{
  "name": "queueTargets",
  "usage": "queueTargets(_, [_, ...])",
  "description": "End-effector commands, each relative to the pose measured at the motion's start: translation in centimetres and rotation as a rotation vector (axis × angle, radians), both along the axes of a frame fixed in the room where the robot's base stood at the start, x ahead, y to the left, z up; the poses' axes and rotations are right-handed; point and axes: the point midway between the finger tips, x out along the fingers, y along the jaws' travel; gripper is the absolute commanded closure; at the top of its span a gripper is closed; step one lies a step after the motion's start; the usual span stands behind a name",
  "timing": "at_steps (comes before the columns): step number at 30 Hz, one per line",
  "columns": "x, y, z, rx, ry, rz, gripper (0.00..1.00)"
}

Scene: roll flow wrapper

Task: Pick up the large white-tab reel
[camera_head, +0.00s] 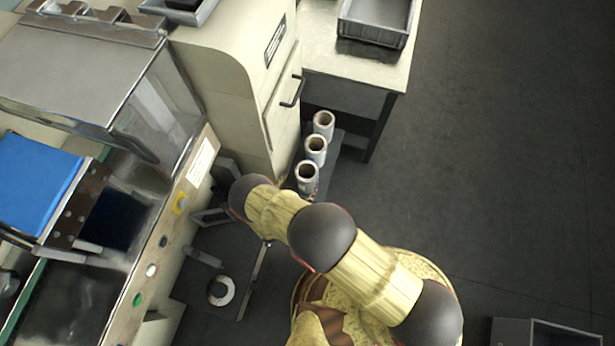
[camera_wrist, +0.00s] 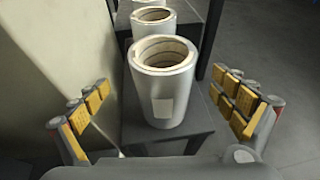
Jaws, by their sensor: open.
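The nearest reel is a large silvery-white cylinder with a pale hollow core, standing upright on a dark grey stand (camera_wrist: 200,130). A whitish rectangular tab shows on the side of this reel (camera_wrist: 165,85) that faces the wrist camera. It seems to be the front reel (camera_head: 307,178) of a row of three in the head view. My gripper (camera_wrist: 163,88) is open and empty, its yellow-padded fingers spread left and right of the nearest reel, with gaps on both sides. In the head view my arm hides the gripper.
Two similar reels stand behind it, a middle one (camera_head: 316,152) and a far one (camera_head: 323,124). A cream machine cabinet (camera_head: 235,80) rises close on the left. A table (camera_head: 350,65) with a grey tray (camera_head: 375,38) stands behind. Open floor lies to the right.

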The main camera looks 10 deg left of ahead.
Motion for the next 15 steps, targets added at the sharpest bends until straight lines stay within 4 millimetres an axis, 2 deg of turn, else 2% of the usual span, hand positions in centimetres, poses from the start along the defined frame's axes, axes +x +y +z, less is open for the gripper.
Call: queueTargets(15, [5.5,-1.6,-2.3,-0.001,0.001,-0.004,0.04])
